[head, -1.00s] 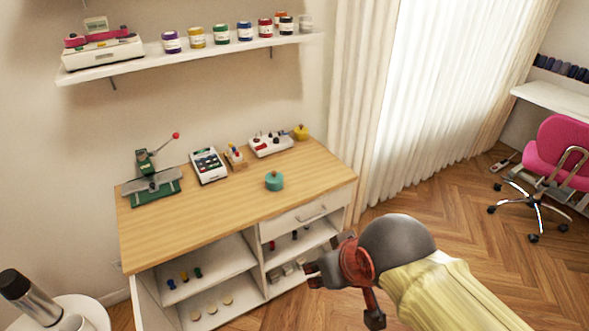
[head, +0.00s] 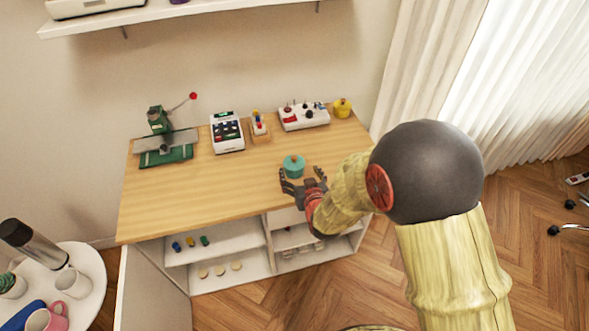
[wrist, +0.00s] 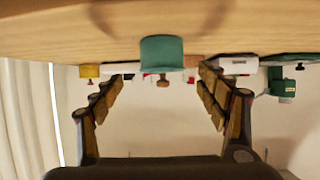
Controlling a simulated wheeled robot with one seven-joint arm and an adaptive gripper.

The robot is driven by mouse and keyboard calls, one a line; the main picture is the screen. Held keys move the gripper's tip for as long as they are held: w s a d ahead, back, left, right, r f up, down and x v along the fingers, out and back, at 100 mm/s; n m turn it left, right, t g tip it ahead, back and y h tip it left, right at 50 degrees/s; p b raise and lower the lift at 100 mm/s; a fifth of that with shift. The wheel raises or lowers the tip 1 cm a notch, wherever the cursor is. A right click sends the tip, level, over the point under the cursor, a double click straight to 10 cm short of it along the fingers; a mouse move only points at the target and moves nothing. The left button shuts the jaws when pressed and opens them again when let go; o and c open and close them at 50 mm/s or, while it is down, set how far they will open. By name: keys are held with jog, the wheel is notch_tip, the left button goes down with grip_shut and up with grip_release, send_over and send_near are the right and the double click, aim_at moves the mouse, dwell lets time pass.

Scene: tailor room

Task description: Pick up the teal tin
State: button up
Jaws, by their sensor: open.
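The teal tin (head: 294,167) stands on the wooden tabletop near its front right part, with a small brown knob on top. In the wrist view the tin (wrist: 161,54) appears upside down, hanging from the tabletop at the upper middle, between and beyond the two fingers. My gripper (head: 304,182) is open and empty, just in front of the tin at the table's front edge, its fingers pointing toward it. In the wrist view the open fingers (wrist: 160,92) spread wide to either side. I cannot tell whether any finger touches the tin.
Behind the tin stand a white box with knobs (head: 304,116), a yellow tin (head: 342,107), a small wooden holder (head: 259,127), a white device (head: 227,133) and a green press (head: 165,142). The table's (head: 205,195) left front is clear. A round white side table (head: 88,283) holds cups.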

aim_at(294, 164)
jog(key=shift+w+a+f, duration=0.15)
jog(key=shift+w+f, duration=0.05)
jog(key=shift+f, duration=0.1)
jog(key=b+x, duration=0.3)
jog(key=x, duration=0.4)
jog(key=shift+a+f, duration=0.1)
jog(key=shift+f, duration=0.1)
jog(key=shift+c, duration=0.2)
jog(key=shift+c, duration=1.2)
jog(key=shift+r, duration=0.1)
jog(key=c, duration=1)
jog(key=shift+c, duration=0.2)
